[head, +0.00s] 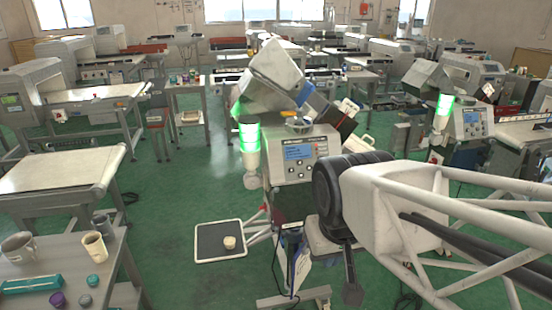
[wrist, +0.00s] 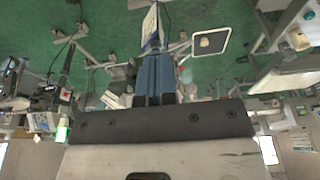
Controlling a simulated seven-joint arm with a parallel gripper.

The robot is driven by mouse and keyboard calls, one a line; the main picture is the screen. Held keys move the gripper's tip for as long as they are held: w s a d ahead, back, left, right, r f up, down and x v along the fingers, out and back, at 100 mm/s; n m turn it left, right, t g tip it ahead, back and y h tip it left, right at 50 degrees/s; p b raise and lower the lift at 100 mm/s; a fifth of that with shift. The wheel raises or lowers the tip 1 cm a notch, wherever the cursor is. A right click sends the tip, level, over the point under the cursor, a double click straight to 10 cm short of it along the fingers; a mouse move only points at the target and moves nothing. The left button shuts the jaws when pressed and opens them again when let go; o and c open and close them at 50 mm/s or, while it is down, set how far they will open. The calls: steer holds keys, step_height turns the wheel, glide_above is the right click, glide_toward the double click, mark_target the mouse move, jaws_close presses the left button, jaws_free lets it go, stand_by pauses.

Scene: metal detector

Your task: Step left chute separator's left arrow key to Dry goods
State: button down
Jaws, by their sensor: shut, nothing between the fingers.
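The left chute separator (head: 301,140) stands in the middle of the head view, a pale control box with a lit blue screen (head: 297,152) and small buttons around it. The screen text and the left arrow key are too small to make out. My gripper (head: 352,292) hangs pointing down in front of the separator, to the right of and below its panel, apart from it. In the wrist view my gripper's blue-grey fingers (wrist: 155,62) are together with nothing between them. The separator's panel cannot be picked out in the wrist view.
A lit green beacon (head: 249,140) stands left of the panel. A second separator (head: 468,122) with its own screen is at the right. A black tray (head: 220,241) with a small pale object lies low at left. A table (head: 95,255) holds cups.

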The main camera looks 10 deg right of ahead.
mark_target(291, 170)
steer(key=w+d+f+m+t, duration=0.2)
steer(key=w+t, duration=0.4)
steer(key=w, duration=0.6)
steer(key=w+d+f+m+t+y, duration=0.1)
steer(key=w+t, duration=0.5)
steer(key=w, duration=0.6)
steer(key=w+d+f+m+t, duration=0.3)
steer(key=w+d+f+t, duration=0.2)
steer(key=w, duration=0.8)
steer(key=shift+m+t+y, duration=0.3)
steer(key=shift+t+y, duration=0.1)
steer(key=shift+t, duration=0.5)
steer(key=shift+w, duration=0.15)
steer(key=shift+w+f, duration=0.65)
steer(key=shift+w, duration=0.6)
steer(key=shift+w+f, duration=0.65)
steer(key=shift+w, duration=0.65)
steer(key=shift+w+f, duration=0.65)
steer(key=shift+w, duration=0.6)
